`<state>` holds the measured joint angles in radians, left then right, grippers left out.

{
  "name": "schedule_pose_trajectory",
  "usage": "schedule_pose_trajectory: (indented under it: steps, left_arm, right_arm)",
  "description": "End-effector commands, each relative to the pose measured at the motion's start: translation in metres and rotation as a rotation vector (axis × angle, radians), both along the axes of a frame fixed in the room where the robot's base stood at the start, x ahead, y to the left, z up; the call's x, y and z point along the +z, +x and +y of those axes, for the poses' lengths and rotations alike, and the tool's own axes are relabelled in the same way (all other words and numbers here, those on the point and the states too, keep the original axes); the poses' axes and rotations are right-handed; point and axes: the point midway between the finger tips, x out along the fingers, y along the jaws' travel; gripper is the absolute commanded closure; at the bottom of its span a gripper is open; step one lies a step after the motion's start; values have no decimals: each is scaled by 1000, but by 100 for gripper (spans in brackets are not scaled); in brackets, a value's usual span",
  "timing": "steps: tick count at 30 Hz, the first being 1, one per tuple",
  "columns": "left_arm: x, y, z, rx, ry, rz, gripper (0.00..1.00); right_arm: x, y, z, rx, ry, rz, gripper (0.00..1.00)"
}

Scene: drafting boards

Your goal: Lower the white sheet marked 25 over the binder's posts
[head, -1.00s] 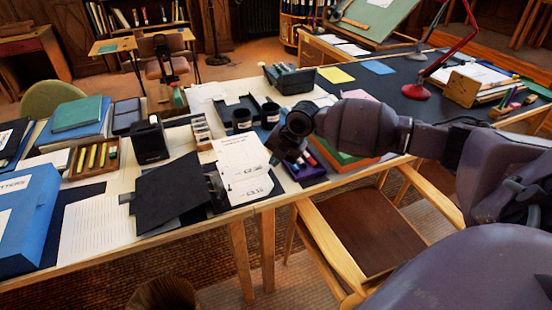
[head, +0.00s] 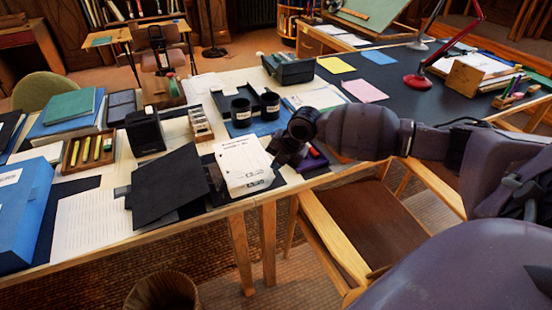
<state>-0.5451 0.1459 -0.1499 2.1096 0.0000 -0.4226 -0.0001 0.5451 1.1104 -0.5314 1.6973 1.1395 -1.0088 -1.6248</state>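The white sheet (head: 240,160) has printed lines near its top and small printed marks lower down; I cannot read the number 25. It lies over or just above the right part of the open black binder (head: 167,188), whose cover is spread to the left. The binder's posts are hidden or too small to make out. My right gripper (head: 279,159) is at the sheet's right edge and appears shut on it, though its fingertips are mostly hidden. I cannot tell whether the sheet touches what is beneath. My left gripper is not in view.
Two black cups on a blue tray (head: 228,127) stand behind the sheet. A card box (head: 200,126) and a black holder (head: 145,132) stand behind the binder. A lined paper (head: 90,222) lies to its left. A wooden chair (head: 350,205) stands at the front.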

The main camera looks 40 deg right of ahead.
Motion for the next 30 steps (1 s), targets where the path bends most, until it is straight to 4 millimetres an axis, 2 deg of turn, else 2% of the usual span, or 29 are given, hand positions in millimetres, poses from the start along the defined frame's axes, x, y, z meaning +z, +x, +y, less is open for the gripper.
schedule_pose_trajectory:
  steps: [4, 14, 20, 30]
  left_arm:
    - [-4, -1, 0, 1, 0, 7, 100]
    - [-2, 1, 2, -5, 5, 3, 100]
    - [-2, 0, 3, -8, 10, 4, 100]
    - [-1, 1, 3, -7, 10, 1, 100]
  right_arm:
    - [-7, 0, 0, 0, 0, 0, 100]
    - [-8, 0, 0, 0, 1, -1, 100]
    - [-8, 0, 0, 0, 1, -1, 69]
    - [-4, -1, -1, 0, 0, -1, 69]
